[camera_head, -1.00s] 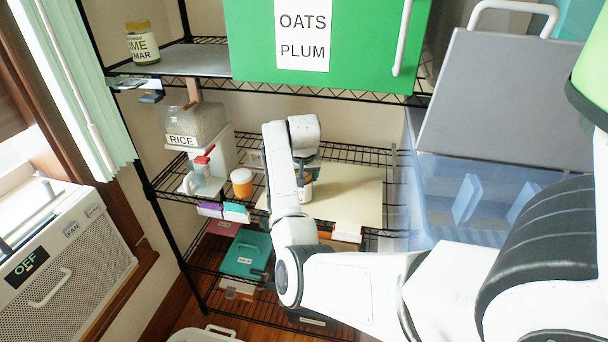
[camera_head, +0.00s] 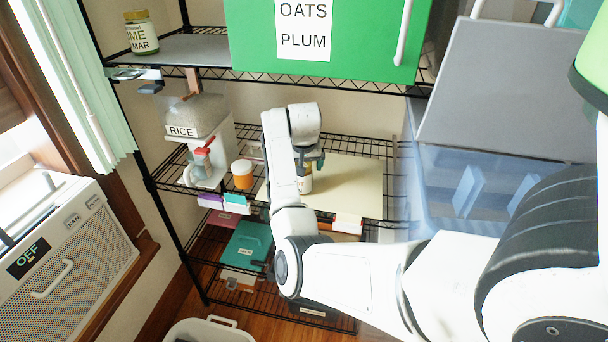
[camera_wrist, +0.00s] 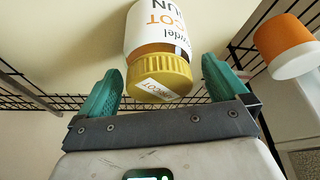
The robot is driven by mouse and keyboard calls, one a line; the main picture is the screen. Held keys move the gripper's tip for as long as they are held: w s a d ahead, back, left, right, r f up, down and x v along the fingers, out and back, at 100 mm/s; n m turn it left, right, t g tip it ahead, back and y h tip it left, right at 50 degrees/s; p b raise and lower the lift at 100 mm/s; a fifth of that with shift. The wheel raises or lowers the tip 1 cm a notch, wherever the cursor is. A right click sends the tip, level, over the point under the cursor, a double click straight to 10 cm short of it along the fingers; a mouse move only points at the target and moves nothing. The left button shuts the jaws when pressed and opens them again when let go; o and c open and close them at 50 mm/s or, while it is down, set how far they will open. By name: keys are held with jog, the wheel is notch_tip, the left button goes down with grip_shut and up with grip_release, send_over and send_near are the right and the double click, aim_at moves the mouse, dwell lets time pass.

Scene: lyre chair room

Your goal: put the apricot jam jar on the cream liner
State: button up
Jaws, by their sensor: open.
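The apricot jam jar (camera_wrist: 160,45) has a yellow lid and a white label with partly visible orange lettering. In the head view the jar (camera_head: 306,183) stands upright on the left part of the cream liner (camera_head: 350,185), partly hidden by my gripper and arm. My gripper (camera_wrist: 163,72) is open at the lid end of the jar. Its green fingers lie either side of the lid, with a visible gap on each side. In the head view my gripper (camera_head: 308,162) is just above the jar. The jar's base is out of the wrist view.
An orange-and-white container (camera_head: 242,175) stands left of the liner, and a rice dispenser (camera_head: 197,130) farther left. The green oats bin (camera_head: 370,35) and a lime jar (camera_head: 140,33) are on the shelf above. A clear blue bin (camera_head: 480,195) stands right. The liner's right side is clear.

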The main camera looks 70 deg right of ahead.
jog(key=v, duration=0.2)
jog(key=b+v, duration=0.1)
jog(key=v, duration=0.1)
jog(key=shift+s+a, duration=0.15)
jog(key=shift+a, duration=0.2)
jog(key=s+a+b, duration=0.2)
jog(key=s+a, duration=0.2)
jog(key=a, duration=0.6)
jog(key=shift+s+a, duration=0.15)
jog(key=shift+s, duration=0.25)
jog(key=shift+r, duration=0.1)
jog(key=a+f+n, duration=0.7)
jog(key=a+f, duration=0.4)
jog(key=a, duration=0.3)
jog(key=s+a+f+n+y, duration=0.2)
jog(key=s+a+f, duration=0.2)
jog(key=a, duration=0.4)
jog(key=s+a+f+n+y, duration=0.1)
jog(key=s+a+f+n, duration=0.2)
jog(key=a, duration=0.6)
jog(key=shift+s+f+g+y, duration=0.4)
jog(key=shift+s+f, duration=0.45)
jog(key=shift+s, duration=0.3)
jog(key=shift+c, duration=0.4)
